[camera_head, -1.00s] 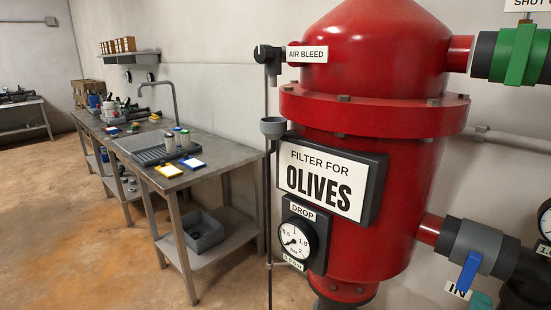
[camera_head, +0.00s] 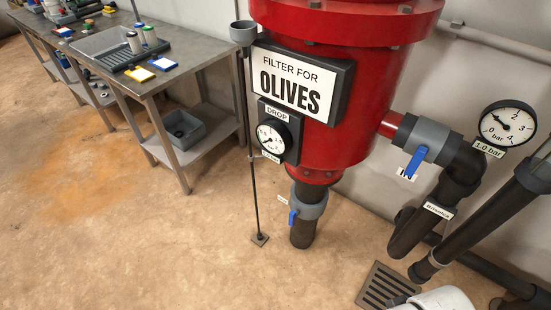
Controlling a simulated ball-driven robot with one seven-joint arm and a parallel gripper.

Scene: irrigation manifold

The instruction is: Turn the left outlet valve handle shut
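No valve marked as the left outlet is in view. A blue-handled valve (camera_head: 425,140) with a grey body sits on the side pipe of the red filter (camera_head: 340,130), beside a label reading IN. A second, smaller blue-handled valve (camera_head: 307,207) sits on the black pipe under the filter. My gripper is not in view. A white rounded part at the bottom right edge may be mine; I cannot tell.
A round gauge (camera_head: 507,127) labelled 1.0 bar stands at the right above black pipes. A dark floor grate (camera_head: 386,288) lies below them. A thin stand (camera_head: 253,180) rises left of the filter. A metal workbench (camera_head: 150,90) fills the upper left. The floor at lower left is clear.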

